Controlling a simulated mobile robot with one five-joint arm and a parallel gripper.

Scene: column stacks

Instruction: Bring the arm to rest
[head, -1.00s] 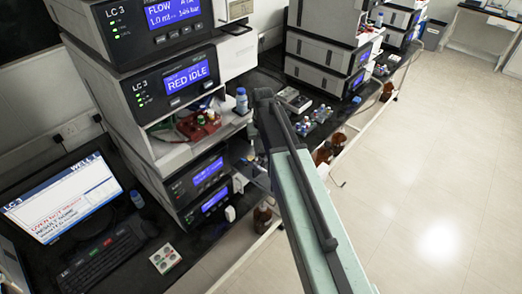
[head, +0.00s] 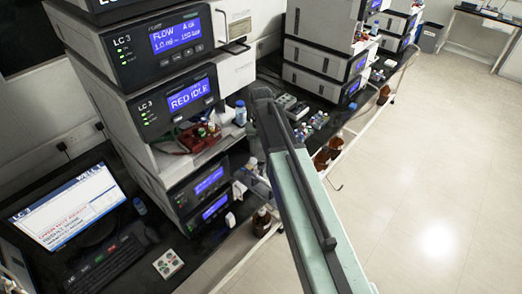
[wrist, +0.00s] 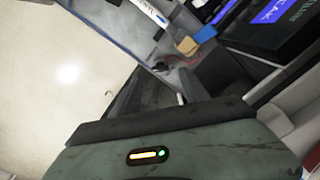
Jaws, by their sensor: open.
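My arm (head: 315,215) shows in the head view as a long pale green link with a dark bar along it. It rises from the bottom edge to a dark joint (head: 263,97) near the middle, in front of the bench. What lies beyond that joint is hidden. In the wrist view a dark green housing (wrist: 190,155) of mine with a small orange and green light fills the bottom, with a black band across its top. I cannot make out my gripper's fingers in either view, and nothing held shows.
A stack of instruments (head: 165,100) with blue screens stands on the black bench at left, beside a monitor (head: 70,205) and keyboard (head: 105,265). A second stack (head: 322,68) stands farther back. Brown bottles (head: 322,158) are below the bench edge. The pale floor (head: 430,170) at right is clear.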

